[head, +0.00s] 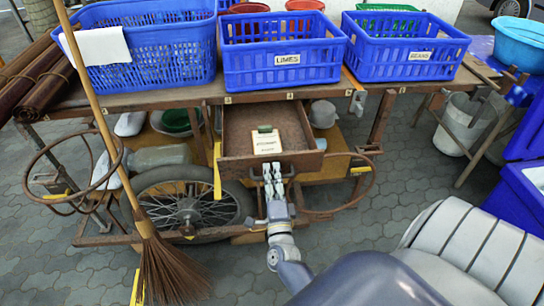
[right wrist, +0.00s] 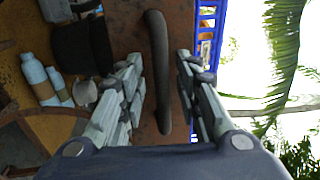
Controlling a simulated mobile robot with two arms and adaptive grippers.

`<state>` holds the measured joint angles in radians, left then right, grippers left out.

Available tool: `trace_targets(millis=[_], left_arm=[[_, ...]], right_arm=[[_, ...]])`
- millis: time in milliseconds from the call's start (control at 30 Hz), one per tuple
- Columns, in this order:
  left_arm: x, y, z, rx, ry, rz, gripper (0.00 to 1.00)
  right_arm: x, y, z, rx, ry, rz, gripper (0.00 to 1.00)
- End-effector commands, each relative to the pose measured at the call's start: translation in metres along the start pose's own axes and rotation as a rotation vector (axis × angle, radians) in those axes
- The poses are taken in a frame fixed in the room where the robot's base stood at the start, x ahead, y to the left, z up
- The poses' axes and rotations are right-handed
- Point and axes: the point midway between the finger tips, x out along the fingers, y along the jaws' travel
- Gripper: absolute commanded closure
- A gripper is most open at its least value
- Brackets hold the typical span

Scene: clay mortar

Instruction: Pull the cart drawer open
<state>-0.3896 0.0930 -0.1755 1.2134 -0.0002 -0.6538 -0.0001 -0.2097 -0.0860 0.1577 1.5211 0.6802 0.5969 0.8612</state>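The cart drawer (head: 236,166) is a rusty brown box under the cart top, standing out from the cart with its inside in view. A cream labelled packet (head: 267,144) and a small green item (head: 265,128) are in it. My right gripper (head: 273,172) is at the middle of the drawer front. In the right wrist view, the dark curved handle (right wrist: 158,70) runs between the two fingers (right wrist: 158,75). The fingers are apart, with a gap on each side of the handle. My left gripper is not in view.
Blue crates (head: 282,68) labelled for limes and beans stand on the cart top (head: 205,93). A broom (head: 152,255) leans at the left, before a wheel (head: 188,205). A metal ring (head: 352,205) is right of my gripper. A white seat (head: 460,245) stands at the front right.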

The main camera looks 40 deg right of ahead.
Motion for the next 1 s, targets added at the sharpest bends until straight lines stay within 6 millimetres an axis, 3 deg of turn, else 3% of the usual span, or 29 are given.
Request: trace_targets(millis=[233, 500, 700, 1000], left_arm=[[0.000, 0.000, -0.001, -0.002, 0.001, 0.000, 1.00], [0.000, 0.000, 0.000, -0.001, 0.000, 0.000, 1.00], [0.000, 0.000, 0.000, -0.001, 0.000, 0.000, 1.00], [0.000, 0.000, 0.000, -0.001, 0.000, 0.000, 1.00]], right_arm=[[-0.018, 0.001, 0.000, -0.001, -0.001, 0.002, 0.69], [-0.076, 0.001, 0.000, 0.000, 0.000, 0.003, 0.69], [-0.108, 0.001, 0.000, -0.001, -0.001, 0.003, 0.69], [-0.121, 0.000, 0.000, 0.000, 0.000, 0.000, 0.69]])
